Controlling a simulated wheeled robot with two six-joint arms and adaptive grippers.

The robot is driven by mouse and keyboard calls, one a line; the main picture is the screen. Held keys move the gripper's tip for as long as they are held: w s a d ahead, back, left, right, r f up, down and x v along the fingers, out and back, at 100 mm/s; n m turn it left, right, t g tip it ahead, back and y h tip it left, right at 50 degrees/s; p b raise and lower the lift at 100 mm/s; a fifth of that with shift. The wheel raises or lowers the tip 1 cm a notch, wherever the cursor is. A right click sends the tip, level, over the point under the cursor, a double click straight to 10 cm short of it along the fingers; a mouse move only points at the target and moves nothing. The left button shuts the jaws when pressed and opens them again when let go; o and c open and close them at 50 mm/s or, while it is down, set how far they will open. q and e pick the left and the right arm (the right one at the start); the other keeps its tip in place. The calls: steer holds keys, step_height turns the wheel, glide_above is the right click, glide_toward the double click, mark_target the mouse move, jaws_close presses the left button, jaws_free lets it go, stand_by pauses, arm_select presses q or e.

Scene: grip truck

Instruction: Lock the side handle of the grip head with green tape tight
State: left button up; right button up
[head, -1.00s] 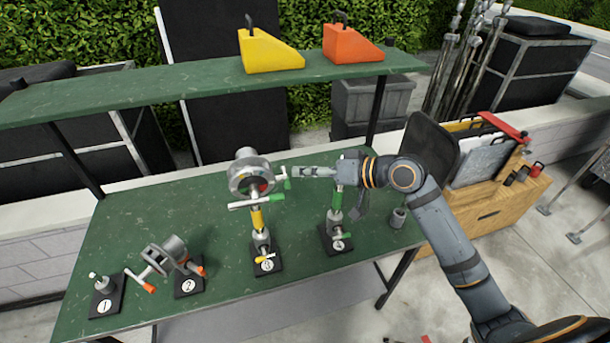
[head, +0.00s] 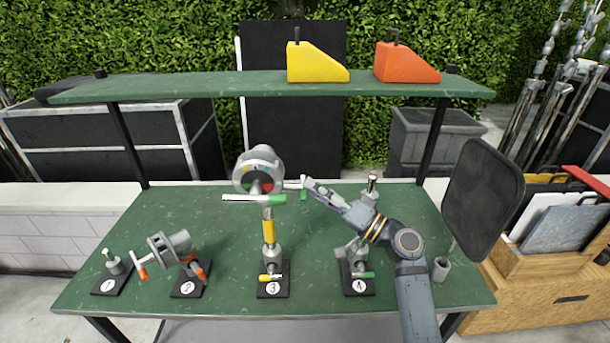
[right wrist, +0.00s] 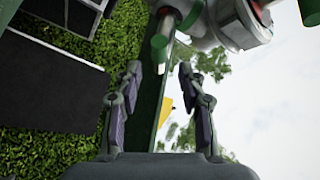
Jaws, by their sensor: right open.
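The grip head with green-tipped handles (head: 257,172) is a round grey head on the yellow-banded post of stand 3. Its front T-handle (head: 240,198) lies about level, with a green right end. Its side handle (head: 303,188) sticks out to the right and has a green end. My right gripper (head: 308,186) is at that green end, coming from the lower right. In the right wrist view its fingers (right wrist: 165,85) are apart with nothing held between them. A green handle end (right wrist: 159,46) shows just beyond the fingertips. Whether they touch is unclear. My left gripper is out of view.
Stand 4 (head: 358,288) stands right of stand 3, partly behind my right arm. An orange-tipped head (head: 170,248) is on stand 2, beside stand 1 (head: 112,284). A green shelf (head: 200,86) with yellow and orange wedges is above. The bench front is clear.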

mark_target(303, 180)
steer(key=p+x, duration=0.1)
steer(key=x, duration=0.3)
steer(key=shift+s+a, duration=0.1)
steer(key=shift+c, duration=0.4)
jaws_close()
